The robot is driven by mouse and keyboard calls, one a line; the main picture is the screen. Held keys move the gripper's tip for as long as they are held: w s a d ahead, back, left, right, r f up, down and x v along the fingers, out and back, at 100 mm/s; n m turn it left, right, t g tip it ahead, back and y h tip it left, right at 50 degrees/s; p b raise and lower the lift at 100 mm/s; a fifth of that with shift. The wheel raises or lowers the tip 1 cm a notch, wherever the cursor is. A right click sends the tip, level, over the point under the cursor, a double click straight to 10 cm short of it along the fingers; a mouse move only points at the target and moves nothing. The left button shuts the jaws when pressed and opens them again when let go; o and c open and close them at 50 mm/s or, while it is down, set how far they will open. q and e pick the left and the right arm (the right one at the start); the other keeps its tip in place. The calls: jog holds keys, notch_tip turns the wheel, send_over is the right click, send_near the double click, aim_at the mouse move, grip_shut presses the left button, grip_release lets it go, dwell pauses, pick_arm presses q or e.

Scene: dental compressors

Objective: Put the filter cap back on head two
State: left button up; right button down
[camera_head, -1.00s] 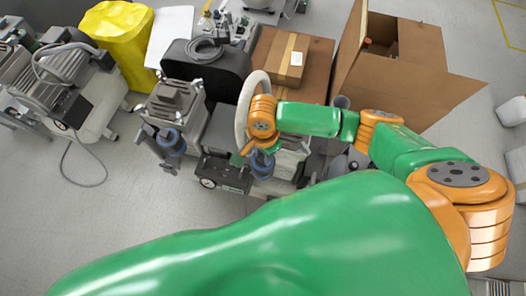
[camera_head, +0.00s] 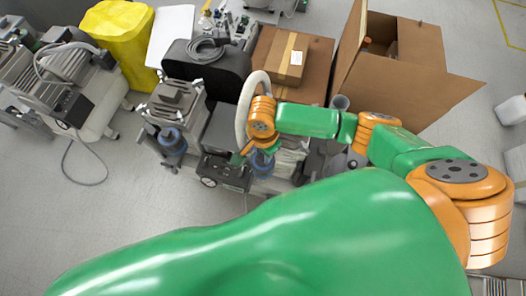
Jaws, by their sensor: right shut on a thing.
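My right arm reaches in from the right, and its wrist hides much of the compressor on the right. My right gripper (camera_head: 243,157) is small and partly hidden below the orange wrist, low over that compressor's front. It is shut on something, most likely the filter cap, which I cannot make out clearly. A blue filter part (camera_head: 262,163) shows right beside the gripper; whether they touch I cannot tell. Another compressor head (camera_head: 175,100) on the left has a blue filter (camera_head: 172,139) at its front. My left gripper is not in view.
A dark box with a round gauge (camera_head: 226,173) sits below the gripper. A pale curved hose (camera_head: 243,108) stands beside my wrist. Behind are a black case (camera_head: 205,70), cartons (camera_head: 284,58) and a large open box (camera_head: 415,85). A yellow-covered item (camera_head: 120,40) stands left.

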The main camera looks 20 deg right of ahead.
jog(key=shift+c, duration=0.3)
grip_release()
notch_tip(320, 180, up, 7)
jog(key=p, duration=0.9)
jog(key=shift+r+p, duration=0.1)
jog(key=shift+p, duration=0.2)
jog(key=shift+c, duration=0.3)
grip_shut()
